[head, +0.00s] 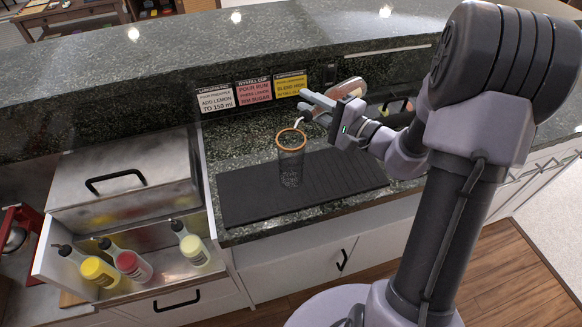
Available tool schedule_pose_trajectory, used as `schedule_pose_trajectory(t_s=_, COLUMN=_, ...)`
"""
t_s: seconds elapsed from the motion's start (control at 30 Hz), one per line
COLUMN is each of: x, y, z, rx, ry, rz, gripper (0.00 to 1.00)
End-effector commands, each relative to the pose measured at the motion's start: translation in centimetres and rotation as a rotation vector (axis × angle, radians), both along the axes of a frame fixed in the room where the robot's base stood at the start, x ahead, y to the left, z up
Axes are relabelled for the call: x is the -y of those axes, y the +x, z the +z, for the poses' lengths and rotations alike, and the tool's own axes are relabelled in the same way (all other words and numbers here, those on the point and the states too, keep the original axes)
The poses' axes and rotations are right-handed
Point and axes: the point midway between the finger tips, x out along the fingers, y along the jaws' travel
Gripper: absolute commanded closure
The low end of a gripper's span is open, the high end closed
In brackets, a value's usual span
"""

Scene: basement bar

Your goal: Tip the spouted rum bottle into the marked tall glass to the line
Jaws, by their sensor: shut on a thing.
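The tall glass (291,160) stands upright on a dark bar mat, with an orange-brown band at its rim. It looks empty, and I cannot make out a fill line on it. My gripper (325,105) is just right of and above the glass, shut on the rum bottle (351,88). The bottle is tilted, with its pale spout end low and left, close to the glass rim. The gripper hides much of the bottle. I cannot tell whether any liquid is flowing.
The dark mat (240,196) has free room left and right of the glass. Three cards (253,91) stand behind it against the raised counter.

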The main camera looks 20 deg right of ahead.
Motion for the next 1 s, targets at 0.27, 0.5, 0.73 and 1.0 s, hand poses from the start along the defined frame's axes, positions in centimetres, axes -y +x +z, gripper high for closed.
schedule_pose_trajectory(t_s=0.27, x=0.1, y=0.0, z=0.3, rx=0.016, ry=-0.024, rz=0.0, gripper=1.0)
schedule_pose_trajectory(t_s=0.5, x=0.1, y=0.1, z=0.5, rx=0.029, ry=-0.043, rz=0.0, gripper=1.0)
schedule_pose_trajectory(t_s=0.73, x=0.1, y=0.1, z=0.7, rx=0.039, ry=-0.063, rz=-0.001, gripper=1.0)
schedule_pose_trajectory(t_s=1.0, x=0.1, y=0.1, z=1.0, rx=0.054, ry=-0.084, rz=0.0, gripper=1.0)
